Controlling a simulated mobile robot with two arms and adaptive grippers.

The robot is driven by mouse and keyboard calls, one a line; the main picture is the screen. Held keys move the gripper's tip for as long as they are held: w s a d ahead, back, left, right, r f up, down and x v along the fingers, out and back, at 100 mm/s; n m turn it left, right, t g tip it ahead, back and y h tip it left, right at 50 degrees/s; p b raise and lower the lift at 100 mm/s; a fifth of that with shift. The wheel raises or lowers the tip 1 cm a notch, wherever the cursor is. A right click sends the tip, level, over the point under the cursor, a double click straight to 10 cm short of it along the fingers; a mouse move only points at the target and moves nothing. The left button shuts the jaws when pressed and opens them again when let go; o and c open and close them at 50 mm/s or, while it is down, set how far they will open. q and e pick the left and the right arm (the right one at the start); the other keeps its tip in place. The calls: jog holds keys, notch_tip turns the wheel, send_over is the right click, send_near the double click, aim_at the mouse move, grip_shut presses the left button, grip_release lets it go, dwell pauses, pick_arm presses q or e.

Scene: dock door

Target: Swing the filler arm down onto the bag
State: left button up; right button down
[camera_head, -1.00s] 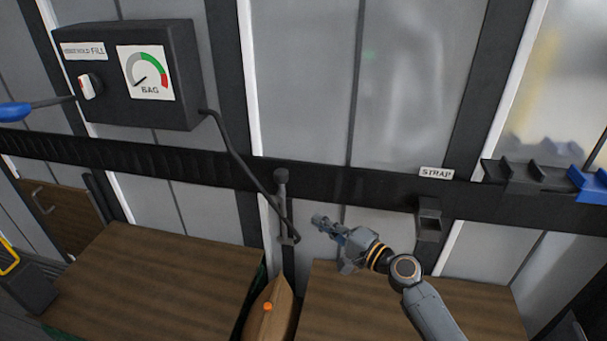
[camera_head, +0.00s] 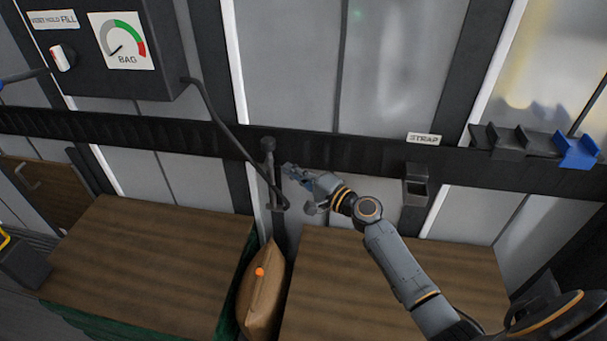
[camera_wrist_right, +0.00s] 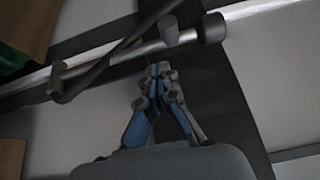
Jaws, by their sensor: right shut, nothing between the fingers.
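The filler arm (camera_head: 271,170) is a slim dark upright bar with a knob at its top, standing against the door between the two pallets. A black hose runs to its lower end. Below it the brown bag (camera_head: 262,305) with an orange spot leans between the pallets. My right gripper (camera_head: 289,171) is shut and empty, just right of the filler arm's upper part; I cannot tell whether they touch. In the right wrist view the shut fingertips (camera_wrist_right: 158,75) lie near the filler arm's bar (camera_wrist_right: 130,53), whose knobs show at upper right. My left gripper is not in view.
A dark control box (camera_head: 160,40) with a BAG gauge hangs at upper left. Two brown-topped pallets (camera_head: 140,265) flank the bag. The dark rail (camera_head: 350,152) carries a STRAP label, a small holder (camera_head: 415,187) and a blue-ended rack (camera_head: 577,150).

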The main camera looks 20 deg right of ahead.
aim_at(281, 166)
jog(key=x, duration=0.4)
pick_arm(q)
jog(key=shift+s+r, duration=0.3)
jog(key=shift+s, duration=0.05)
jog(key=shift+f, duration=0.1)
pick_arm(e)
jog(key=shift+f, duration=0.1)
